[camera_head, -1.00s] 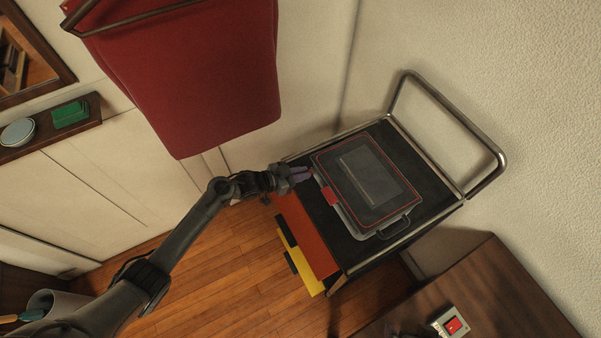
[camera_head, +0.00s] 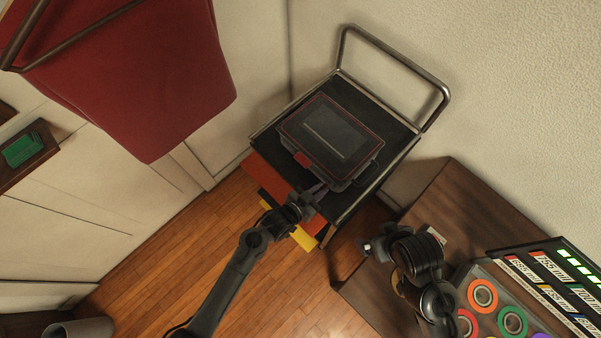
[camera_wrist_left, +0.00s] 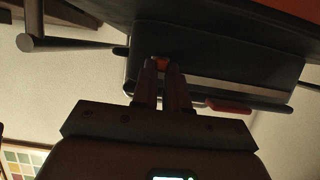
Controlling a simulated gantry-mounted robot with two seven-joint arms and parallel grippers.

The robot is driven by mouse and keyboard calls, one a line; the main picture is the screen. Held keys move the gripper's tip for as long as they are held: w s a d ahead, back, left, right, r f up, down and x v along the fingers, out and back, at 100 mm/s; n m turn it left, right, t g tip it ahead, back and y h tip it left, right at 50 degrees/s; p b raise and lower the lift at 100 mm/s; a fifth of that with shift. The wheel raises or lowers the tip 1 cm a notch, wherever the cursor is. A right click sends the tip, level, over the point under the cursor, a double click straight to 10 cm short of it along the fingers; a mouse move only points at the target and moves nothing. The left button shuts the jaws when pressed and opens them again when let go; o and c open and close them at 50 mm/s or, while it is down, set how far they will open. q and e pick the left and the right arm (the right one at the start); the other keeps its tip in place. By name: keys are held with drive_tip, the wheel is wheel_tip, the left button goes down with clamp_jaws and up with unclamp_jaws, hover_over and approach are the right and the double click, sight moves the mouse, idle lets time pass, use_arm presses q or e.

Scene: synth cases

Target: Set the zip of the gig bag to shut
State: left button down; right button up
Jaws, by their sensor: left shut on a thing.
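The gig bag (camera_head: 297,133) is a dark flat case with a red line round its lid and a red tag (camera_head: 302,159) on its near edge. It lies on a black cart top. My left gripper (camera_head: 320,189) is at the bag's near side, right of the tag. In the left wrist view its fingers (camera_wrist_left: 163,75) are shut on a small orange-red piece at the bag's side, apparently the zip pull (camera_wrist_left: 160,65). The fingers hide most of it. My right gripper (camera_head: 372,248) seems to be the dark shape over the wooden table; its jaws are unclear.
The cart (camera_head: 385,172) has a metal handle (camera_head: 440,85) at the back. A red cloth (camera_head: 150,80) hangs at the left. The wooden table (camera_head: 450,190) at the right holds coloured rings (camera_head: 483,295) and a lit panel (camera_head: 560,265). Bare floor shows at the lower left.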

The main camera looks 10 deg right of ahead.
use_arm(q)
drive_tip(key=shift+s+d, duration=0.5)
drive_tip(key=shift+s, duration=0.15)
drive_tip(key=shift+s+d, duration=0.1)
drive_tip(key=c, duration=1.1)
unclamp_jaws()
drive_tip(key=shift+s, duration=0.1)
drive_tip(key=p+v, duration=0.2)
drive_tip(key=v, duration=0.8)
drive_tip(key=shift+s+a+r, duration=0.1)
drive_tip(key=shift+a+r, duration=0.05)
drive_tip(key=shift+a, duration=0.2)
